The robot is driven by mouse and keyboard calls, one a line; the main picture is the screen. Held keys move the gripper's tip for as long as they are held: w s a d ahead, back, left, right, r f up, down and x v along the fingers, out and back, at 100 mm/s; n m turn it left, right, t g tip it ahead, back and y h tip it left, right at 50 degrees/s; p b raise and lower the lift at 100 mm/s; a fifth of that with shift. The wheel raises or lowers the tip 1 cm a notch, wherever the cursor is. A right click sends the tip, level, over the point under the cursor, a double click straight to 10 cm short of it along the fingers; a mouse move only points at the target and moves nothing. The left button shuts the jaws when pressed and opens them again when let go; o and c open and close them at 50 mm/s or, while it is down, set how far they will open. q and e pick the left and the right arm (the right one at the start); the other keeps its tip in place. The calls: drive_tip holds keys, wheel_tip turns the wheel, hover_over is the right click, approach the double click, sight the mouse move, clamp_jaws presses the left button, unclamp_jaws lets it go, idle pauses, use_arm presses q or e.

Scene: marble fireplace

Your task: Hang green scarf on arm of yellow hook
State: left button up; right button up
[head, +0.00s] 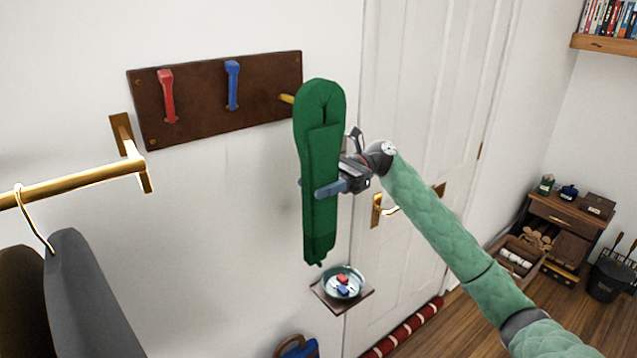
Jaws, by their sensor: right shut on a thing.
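The green scarf (322,112) is folded into a long loop and hangs upright in front of the wall. My right gripper (328,188) is shut on its middle, with a finger across its front. The yellow hook (287,98) sits at the right end of the brown hook board (205,95). Only a short piece of the hook shows, to the left of the scarf's top. The scarf hides the rest, so I cannot tell whether the scarf is on the hook's arm or just in front of it. My left gripper is not in view.
A red hook (166,97) and a blue hook (232,84) are on the same board. A brass rail (75,184) with hanging clothes (85,290) juts out at left. A small shelf with a dish (344,284) is below the scarf. A white door (425,100) stands behind my arm.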

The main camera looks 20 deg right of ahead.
drive_tip(key=shift+w, duration=0.1)
drive_tip(key=shift+w+a+p, duration=0.25)
drive_tip(key=shift+w+p, duration=0.05)
drive_tip(key=shift+w, duration=0.3)
drive_tip(key=shift+w+a+p, duration=0.2)
drive_tip(key=shift+w+p, duration=0.1)
drive_tip(key=shift+w, duration=0.35)
drive_tip(key=shift+w+a+p, duration=0.25)
drive_tip(key=shift+w+p, duration=0.05)
drive_tip(key=shift+w, duration=0.3)
drive_tip(key=shift+w+a+p, duration=0.2)
drive_tip(key=shift+w, duration=0.35)
drive_tip(key=shift+w+a+p, duration=0.15)
drive_tip(key=shift+w+a, duration=0.05)
drive_tip(key=shift+w, duration=0.5)
drive_tip(key=w, duration=0.1)
drive_tip(key=w+a+p, duration=0.1)
drive_tip(key=shift+w+r, duration=0.1)
drive_tip(key=shift+w, duration=0.25)
drive_tip(key=shift+w+r+p, duration=0.15)
drive_tip(key=shift+r+p, duration=0.3)
drive_tip(key=shift+r, duration=0.1)
idle(0.7)
drive_tip(key=shift+w+f, duration=0.1)
drive_tip(key=shift+f, duration=0.3)
